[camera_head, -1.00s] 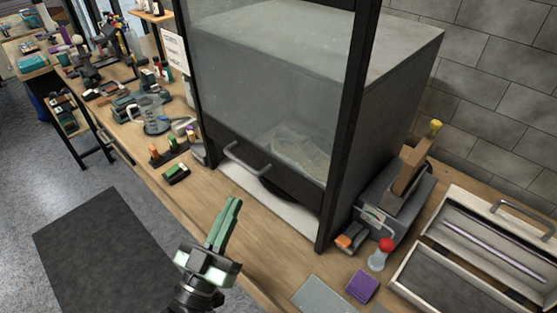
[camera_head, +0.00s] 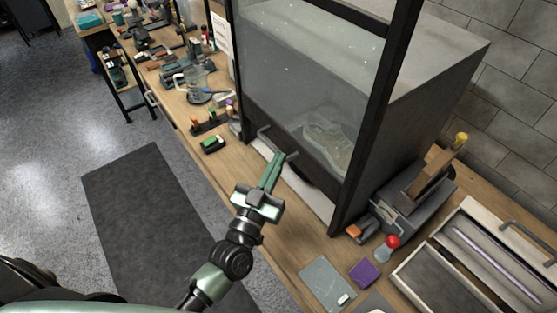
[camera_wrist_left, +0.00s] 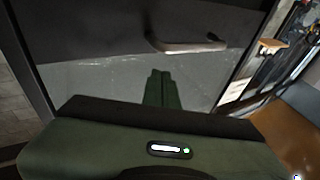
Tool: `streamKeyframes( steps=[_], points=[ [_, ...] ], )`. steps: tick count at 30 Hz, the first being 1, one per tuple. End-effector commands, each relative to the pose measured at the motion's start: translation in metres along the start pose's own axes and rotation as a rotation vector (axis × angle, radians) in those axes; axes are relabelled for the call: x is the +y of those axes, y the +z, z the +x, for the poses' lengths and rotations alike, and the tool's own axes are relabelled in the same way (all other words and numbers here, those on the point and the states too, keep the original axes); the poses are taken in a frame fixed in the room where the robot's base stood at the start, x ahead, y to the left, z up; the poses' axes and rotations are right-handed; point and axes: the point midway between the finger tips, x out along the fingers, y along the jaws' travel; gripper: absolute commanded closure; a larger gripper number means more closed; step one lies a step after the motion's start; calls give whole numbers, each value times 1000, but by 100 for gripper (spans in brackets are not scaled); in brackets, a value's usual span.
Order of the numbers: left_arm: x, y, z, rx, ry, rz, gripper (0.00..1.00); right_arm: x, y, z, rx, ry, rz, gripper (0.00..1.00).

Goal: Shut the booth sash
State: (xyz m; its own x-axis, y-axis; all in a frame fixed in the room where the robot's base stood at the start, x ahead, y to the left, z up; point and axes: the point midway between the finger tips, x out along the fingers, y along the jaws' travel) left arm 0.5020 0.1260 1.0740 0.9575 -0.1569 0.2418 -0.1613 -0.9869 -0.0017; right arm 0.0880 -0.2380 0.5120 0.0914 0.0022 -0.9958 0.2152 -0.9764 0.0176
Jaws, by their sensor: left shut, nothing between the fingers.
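The booth sash is a glass panel with a dark bottom rail (camera_head: 318,173) and a bar handle (camera_head: 276,143). The rail stands a little above the booth's pale floor (camera_head: 308,197), leaving a gap. In the left wrist view the handle (camera_wrist_left: 187,46) shows on the dark rail (camera_wrist_left: 95,32). My left gripper (camera_head: 275,160) is shut and empty, with its tips close to the handle, in front of the rail. In the left wrist view its fingers (camera_wrist_left: 160,84) are together, below the handle in the picture. I cannot tell whether they touch the sash. My right gripper is not in view.
A sneaker (camera_head: 324,142) is inside the booth behind the glass. Right of the booth are a grey device (camera_head: 412,195), a red-topped bottle (camera_head: 388,246), a purple block (camera_head: 364,272) and an open case (camera_head: 470,250). Tools and a glass jug (camera_head: 203,90) stand left along the bench.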

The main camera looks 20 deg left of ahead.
Motion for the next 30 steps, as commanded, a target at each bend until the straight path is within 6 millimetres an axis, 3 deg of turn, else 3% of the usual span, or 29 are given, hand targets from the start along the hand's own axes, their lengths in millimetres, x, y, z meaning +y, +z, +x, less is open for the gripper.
streamKeyframes(
  steps=[6,19,23,30],
  points=[
    [0,16,4,3,0,0,100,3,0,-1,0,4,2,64],
    [0,24,3,2,0,0,100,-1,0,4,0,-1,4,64],
    [0,53,-4,0,-1,0,100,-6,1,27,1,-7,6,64],
    [0,120,-21,-2,0,0,100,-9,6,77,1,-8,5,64]
  ],
)
